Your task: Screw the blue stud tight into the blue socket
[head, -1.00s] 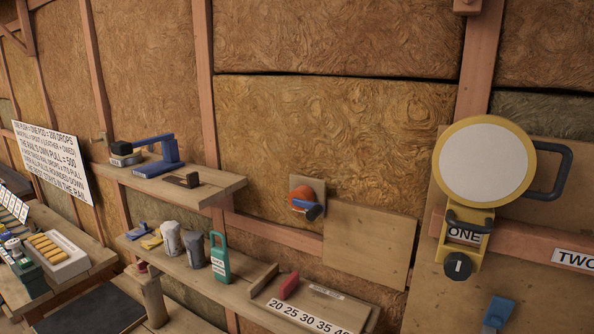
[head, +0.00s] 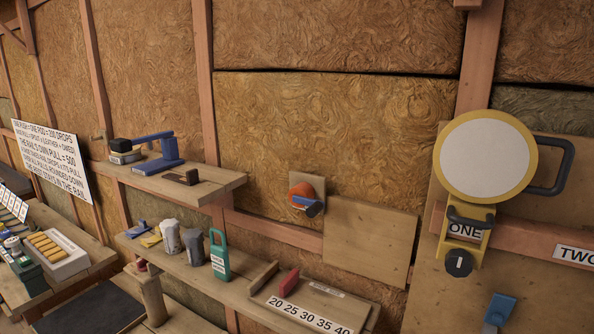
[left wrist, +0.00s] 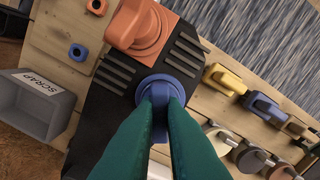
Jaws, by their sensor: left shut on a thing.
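My left gripper (left wrist: 160,100) shows in the left wrist view as two green fingers, shut on the blue stud (left wrist: 161,81). The stud's round blue head sits over a black ridged block (left wrist: 112,98). The fingers cover much of the stud. I cannot tell the blue socket apart from it, nor how deep the stud sits. Neither gripper shows in the head view, and my right gripper is in no view.
In the left wrist view a grey SCRAP bin (left wrist: 38,112) lies left of the block. Small blue (left wrist: 77,52) and orange (left wrist: 97,6) pieces lie on the board. A yellow-handled part (left wrist: 226,78) and a blue-handled part (left wrist: 265,106) are at right. The head view shows shelves (head: 200,186) along an insulated wall.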

